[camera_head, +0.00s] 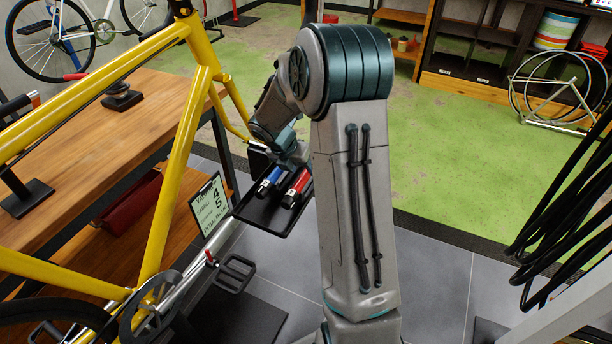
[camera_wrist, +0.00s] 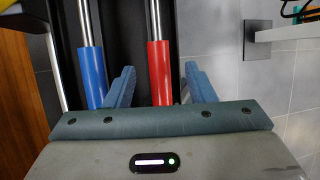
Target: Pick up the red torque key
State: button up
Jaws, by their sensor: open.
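The red torque key (camera_head: 297,187) lies on a small black tray (camera_head: 272,219) in the head view, to the right of a blue torque key (camera_head: 270,181). In the wrist view the red key (camera_wrist: 159,72) has a red handle and a silver shaft. My gripper (camera_wrist: 155,82) is open, with one finger on each side of the red handle. The left finger is between the red key and the blue key (camera_wrist: 92,72). I cannot tell whether the fingers touch the red key. In the head view my arm hides most of the gripper.
A yellow bicycle frame (camera_head: 177,155) stands left of the tray, before a wooden workbench (camera_head: 125,125). A sign (camera_head: 210,203) leans beside the tray. Black cables (camera_head: 570,205) hang at the right.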

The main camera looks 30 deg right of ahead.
aim_at(305, 173)
jog(key=x, duration=0.3)
grip_shut()
jog(key=shift+r, duration=0.15)
